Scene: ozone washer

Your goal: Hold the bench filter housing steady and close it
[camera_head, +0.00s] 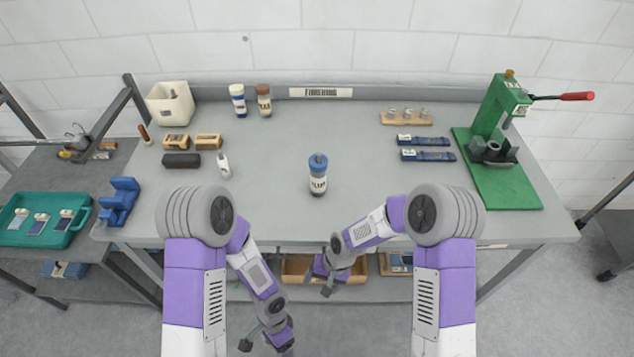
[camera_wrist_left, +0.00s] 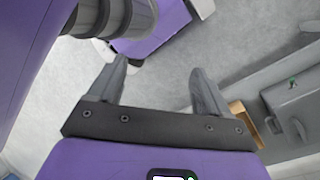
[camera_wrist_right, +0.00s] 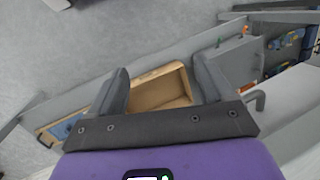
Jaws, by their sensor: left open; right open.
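The bench filter housing appears to be the small upright bottle-like unit (camera_head: 318,175) with a blue cap and a dark label on a pale body, standing alone mid-bench in the head view. Whether its cap is seated tight is too small to tell. My right gripper (camera_head: 328,287) is below the bench's front edge, open and empty; its spread fingers show in the right wrist view (camera_wrist_right: 161,72). My left gripper (camera_head: 265,346) hangs lower, in front of the bench, also open and empty in the left wrist view (camera_wrist_left: 159,78). Neither touches the housing.
The grey bench (camera_head: 370,218) is clear around the housing. A green press (camera_head: 495,150) stands right; blue-and-white (camera_head: 238,100) and brown-capped (camera_head: 264,100) bottles stand behind. A blue stand (camera_head: 120,200) is left. A wooden drawer or tray (camera_head: 298,268) sits under the front edge.

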